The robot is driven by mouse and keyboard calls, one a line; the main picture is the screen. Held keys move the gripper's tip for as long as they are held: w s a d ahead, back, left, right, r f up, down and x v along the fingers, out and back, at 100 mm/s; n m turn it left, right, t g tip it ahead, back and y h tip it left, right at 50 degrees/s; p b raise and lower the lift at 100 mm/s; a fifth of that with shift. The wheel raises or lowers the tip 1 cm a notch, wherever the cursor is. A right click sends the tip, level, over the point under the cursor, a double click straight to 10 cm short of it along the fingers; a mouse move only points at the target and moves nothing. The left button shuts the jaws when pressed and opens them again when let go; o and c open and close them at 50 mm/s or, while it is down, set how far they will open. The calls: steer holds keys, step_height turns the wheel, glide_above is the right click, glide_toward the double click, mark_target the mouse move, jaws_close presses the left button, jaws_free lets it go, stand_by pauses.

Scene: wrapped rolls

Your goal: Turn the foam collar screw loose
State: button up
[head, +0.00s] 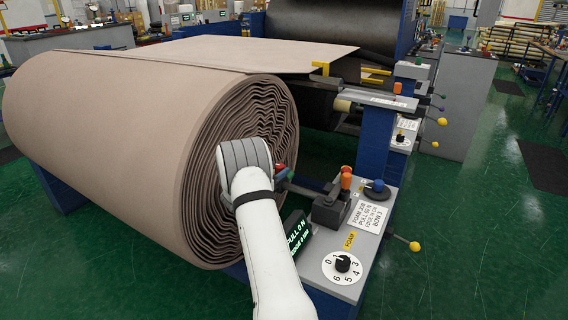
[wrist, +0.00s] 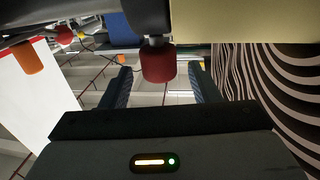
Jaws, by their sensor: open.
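The foam collar screw appears to be the red knob (wrist: 158,64) on a short stem below a dark collar (wrist: 145,14) in the wrist view. My gripper (wrist: 160,72) is open, with one finger on each side of the knob. A gap shows on both sides, so the fingers do not appear to touch it. In the head view my gripper (head: 281,173) is mostly hidden behind my wrist, beside the end of the foam roll (head: 110,130). A bit of red shows there, at the end of a dark bar; the collar is largely hidden.
In the wrist view, an orange knob (wrist: 27,58) is at left and layered roll edges (wrist: 275,85) at right.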

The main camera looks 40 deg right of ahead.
mark_target(283, 164)
steer(key=shift+x, duration=2.25)
steer(key=shift+a, duration=0.1)
steer(key=shift+c, duration=0.5)
steer(key=c, duration=0.9)
